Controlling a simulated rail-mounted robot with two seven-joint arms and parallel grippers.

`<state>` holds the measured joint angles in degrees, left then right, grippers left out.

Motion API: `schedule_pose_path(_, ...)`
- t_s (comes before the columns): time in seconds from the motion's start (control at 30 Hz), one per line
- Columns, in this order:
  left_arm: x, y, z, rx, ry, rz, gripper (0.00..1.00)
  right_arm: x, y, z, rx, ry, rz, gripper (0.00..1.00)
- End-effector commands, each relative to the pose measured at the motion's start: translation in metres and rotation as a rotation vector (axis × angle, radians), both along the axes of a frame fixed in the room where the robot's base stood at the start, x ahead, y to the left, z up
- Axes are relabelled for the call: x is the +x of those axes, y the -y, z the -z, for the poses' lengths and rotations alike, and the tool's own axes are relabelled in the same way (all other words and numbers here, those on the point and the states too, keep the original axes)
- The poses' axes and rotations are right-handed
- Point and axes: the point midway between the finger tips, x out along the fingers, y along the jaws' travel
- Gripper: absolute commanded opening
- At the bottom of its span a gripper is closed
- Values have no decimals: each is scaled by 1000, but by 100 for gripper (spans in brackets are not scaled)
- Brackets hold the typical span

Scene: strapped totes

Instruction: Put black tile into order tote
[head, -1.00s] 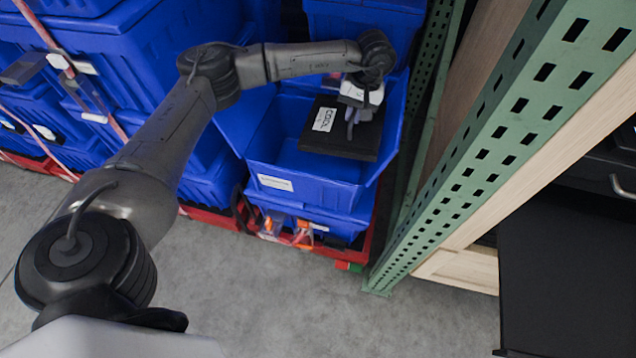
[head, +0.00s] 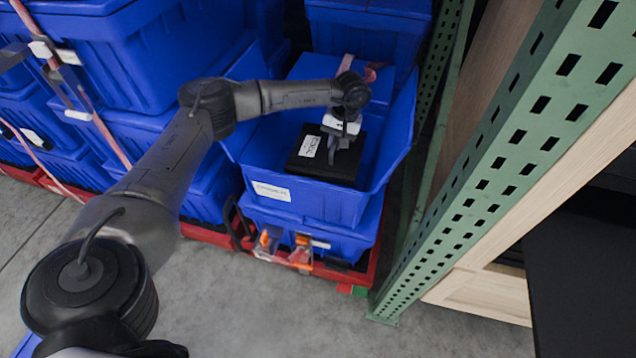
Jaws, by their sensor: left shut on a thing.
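The black tile (head: 318,173) is a flat dark square with a white label, in the head view right of centre. It is inside the walls of the open blue order tote (head: 275,191), and I cannot tell whether it touches the floor of the tote. My left gripper (head: 338,150) comes down from above and is shut on the black tile, with the fingertips partly hidden against it. My right gripper is not in view.
A green perforated rack post (head: 500,140) stands close to the right of the tote. Stacked blue totes (head: 140,60) with straps fill the left. The tote rests on another tote above a red base (head: 340,272). Grey floor (head: 300,320) is clear in front.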

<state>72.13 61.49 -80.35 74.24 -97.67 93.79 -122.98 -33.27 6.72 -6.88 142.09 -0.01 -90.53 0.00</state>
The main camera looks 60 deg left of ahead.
Motion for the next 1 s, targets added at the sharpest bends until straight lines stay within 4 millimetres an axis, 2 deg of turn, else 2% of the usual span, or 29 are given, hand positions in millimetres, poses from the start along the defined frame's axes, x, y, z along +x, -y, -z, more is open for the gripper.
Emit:
schedule_pose_path(0.1, -20, -16, 22, 10, -10, -12, 0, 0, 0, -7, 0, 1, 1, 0)
schedule_pose_path(0.23, -29, -25, 46, 18, -17, -13, 0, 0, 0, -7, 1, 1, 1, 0)
schedule_pose_path(0.5, -16, -24, 67, 35, -31, 11, 0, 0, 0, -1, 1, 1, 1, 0)
schedule_pose_path(0.8, -16, -24, 107, 43, -39, 14, 0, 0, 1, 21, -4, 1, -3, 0)
schedule_pose_path(1.0, -16, -24, 117, 41, -38, 14, 0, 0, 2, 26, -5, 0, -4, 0)
